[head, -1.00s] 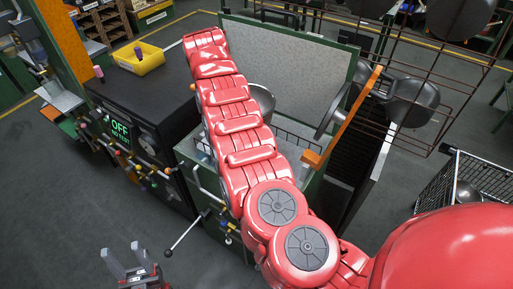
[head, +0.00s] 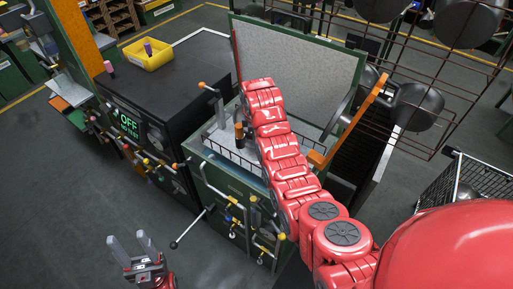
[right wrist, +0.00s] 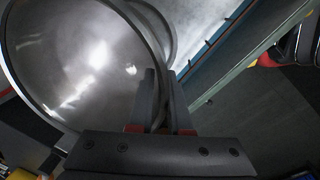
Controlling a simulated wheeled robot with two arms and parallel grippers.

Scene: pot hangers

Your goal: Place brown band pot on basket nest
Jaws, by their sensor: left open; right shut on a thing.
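In the right wrist view my right gripper (right wrist: 160,115) is shut on the rim of a round, shiny grey metal pot (right wrist: 75,65). A second curved rim shows just behind it. I cannot make out a brown band. In the head view my right arm hides this gripper and the pot. A wire basket (head: 225,152) sits in the green open-topped station, partly hidden by that arm; I cannot tell whether the pot touches it. My left gripper (head: 135,247) is open and empty at the lower left, over the floor.
A black cabinet (head: 165,85) with a yellow bin (head: 147,56) stands left of the station. A pale panel (head: 300,65) rises behind it. A wire rack with dark pots (head: 418,105) hangs at the right. A wire cart (head: 485,175) stands at the right edge.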

